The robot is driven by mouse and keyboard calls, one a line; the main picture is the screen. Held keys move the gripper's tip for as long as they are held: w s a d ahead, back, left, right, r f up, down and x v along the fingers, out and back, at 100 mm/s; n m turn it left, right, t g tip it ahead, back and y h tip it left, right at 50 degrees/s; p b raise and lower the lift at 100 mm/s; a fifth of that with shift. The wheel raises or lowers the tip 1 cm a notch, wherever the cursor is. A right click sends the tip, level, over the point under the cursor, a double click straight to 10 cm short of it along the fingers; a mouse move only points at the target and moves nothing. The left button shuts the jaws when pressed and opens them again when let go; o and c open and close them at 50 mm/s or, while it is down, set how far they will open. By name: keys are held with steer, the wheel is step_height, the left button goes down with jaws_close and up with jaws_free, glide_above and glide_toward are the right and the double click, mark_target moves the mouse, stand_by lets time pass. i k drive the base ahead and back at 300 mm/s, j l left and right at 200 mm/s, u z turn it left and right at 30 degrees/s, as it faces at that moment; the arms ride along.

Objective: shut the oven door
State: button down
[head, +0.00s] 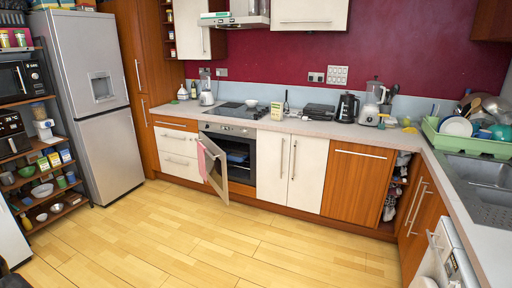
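The oven door (216,172) stands open, swung out at an angle from the oven (240,140) under the hob. Which side its hinge is on is hard to tell. A pink towel (201,160) hangs at the door's left side. The dark oven cavity (239,157) shows to the right of the door, with racks inside. My gripper is not in view.
The wood floor (200,235) in front of the oven is clear. White cupboards (273,162) flank the oven on the right, and drawers (177,143) on the left. A fridge (103,100) stands farther left. A sink counter (468,205) runs along the right.

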mark_target(215, 162)
steer(key=i+u, duration=0.25)
steer(key=i, duration=0.75)
steer(key=i+l+u, duration=0.2)
steer(key=i, duration=0.8)
steer(key=i+j, duration=0.2)
steer(key=i, duration=0.4)
steer(key=i+j, duration=0.15)
steer(key=i, duration=0.5)
steer(key=i+j+u, duration=0.1)
steer(key=i, duration=0.5)
steer(key=j, duration=0.1)
